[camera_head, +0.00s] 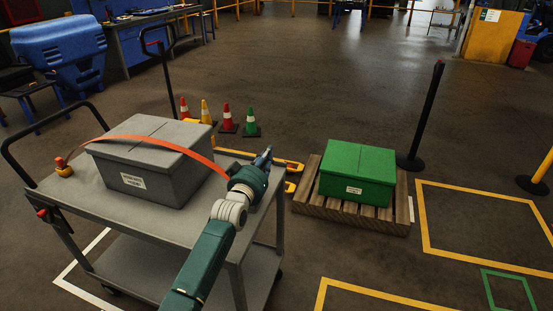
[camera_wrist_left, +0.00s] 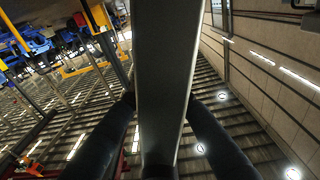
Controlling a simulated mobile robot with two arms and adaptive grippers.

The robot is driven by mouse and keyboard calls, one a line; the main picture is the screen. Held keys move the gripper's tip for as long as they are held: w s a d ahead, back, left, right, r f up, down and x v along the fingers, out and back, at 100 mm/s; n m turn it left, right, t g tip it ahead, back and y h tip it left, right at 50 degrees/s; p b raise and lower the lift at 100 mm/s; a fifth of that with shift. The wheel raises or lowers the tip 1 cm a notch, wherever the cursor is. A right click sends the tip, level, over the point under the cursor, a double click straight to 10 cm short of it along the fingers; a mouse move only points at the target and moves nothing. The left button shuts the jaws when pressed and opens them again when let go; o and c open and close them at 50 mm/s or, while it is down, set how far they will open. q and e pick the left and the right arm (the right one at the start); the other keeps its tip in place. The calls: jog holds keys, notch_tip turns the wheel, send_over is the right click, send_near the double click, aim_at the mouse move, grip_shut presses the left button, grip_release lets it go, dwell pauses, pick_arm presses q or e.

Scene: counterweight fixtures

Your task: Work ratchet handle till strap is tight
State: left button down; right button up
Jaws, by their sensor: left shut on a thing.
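A grey lidded box (camera_head: 150,160) sits on a grey cart (camera_head: 95,205). The ratchet body and the strap's right end are hidden behind the gripper in the head view. My right gripper is not in view.
A green box (camera_head: 357,173) stands on a wooden pallet (camera_head: 310,200) right of the cart. Yellow pallet-truck forks (camera_head: 290,166) lie between them. Several cones stand behind the cart, including a green one (camera_head: 251,124). A black post (camera_head: 427,115) stands beyond the pallet.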

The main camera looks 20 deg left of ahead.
pick_arm(q)
jog(key=shift+w+a+r+n, duration=0.1)
jog(key=shift+a+r+n, duration=0.15)
jog(key=shift+a+n, duration=0.75)
jog(key=shift+a+r+n, duration=0.25)
jog(key=shift+a+n, duration=0.45)
jog(key=shift+a, duration=0.55)
jog(key=c, duration=1.7)
grip_release()
jog(key=s, duration=1.2)
jog(key=shift+a+f, duration=0.1)
jog(key=shift+a, duration=0.2)
